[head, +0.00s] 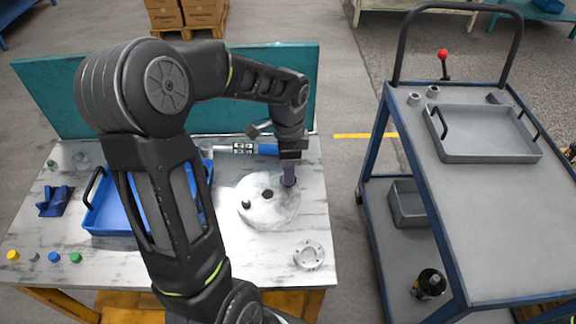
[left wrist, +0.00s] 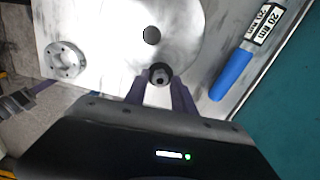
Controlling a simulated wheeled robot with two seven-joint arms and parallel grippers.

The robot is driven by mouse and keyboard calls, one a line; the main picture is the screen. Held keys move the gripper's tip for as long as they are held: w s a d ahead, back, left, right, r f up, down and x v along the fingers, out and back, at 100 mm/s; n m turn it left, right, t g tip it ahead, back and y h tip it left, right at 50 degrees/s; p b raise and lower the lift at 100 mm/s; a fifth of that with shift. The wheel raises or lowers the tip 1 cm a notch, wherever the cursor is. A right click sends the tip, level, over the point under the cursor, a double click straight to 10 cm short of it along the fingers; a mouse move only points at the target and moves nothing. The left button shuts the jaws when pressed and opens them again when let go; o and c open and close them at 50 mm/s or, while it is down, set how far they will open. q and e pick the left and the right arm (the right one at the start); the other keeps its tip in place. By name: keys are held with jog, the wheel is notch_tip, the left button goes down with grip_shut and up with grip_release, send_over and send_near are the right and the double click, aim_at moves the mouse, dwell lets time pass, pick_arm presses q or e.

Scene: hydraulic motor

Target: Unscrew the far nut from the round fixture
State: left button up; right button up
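The round fixture (head: 262,216) is a pale marbled disc on the table, with a dark hole in its centre (left wrist: 152,36). My left gripper (head: 288,178) reaches down over the fixture's far right side. In the left wrist view its two purple fingers (left wrist: 160,88) stand on both sides of the far nut (left wrist: 160,74), a small dark ring, with no clear gap visible. In the head view the fingers hide that nut. Another dark nut (head: 246,205) sits on the fixture's left side. Part of my right gripper (left wrist: 40,88) shows at the left wrist view's edge; its opening is unclear.
A blue-handled torque tool (head: 255,148) lies behind the fixture. A flanged ring (head: 308,254) lies in front at the right. A blue tray (head: 104,218) is at the left, partly behind my arm. A cart (head: 470,205) with a grey tray (head: 482,152) stands at the right.

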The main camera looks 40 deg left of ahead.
pick_arm(q)
jog(key=shift+c, duration=0.5)
grip_shut()
jog(key=n, duration=0.3)
jog(key=shift+b, duration=0.3)
jog(key=n, duration=0.2)
jog(key=shift+n, duration=0.4)
jog(key=shift+c, duration=0.5)
grip_release()
jog(key=shift+o, duration=1)
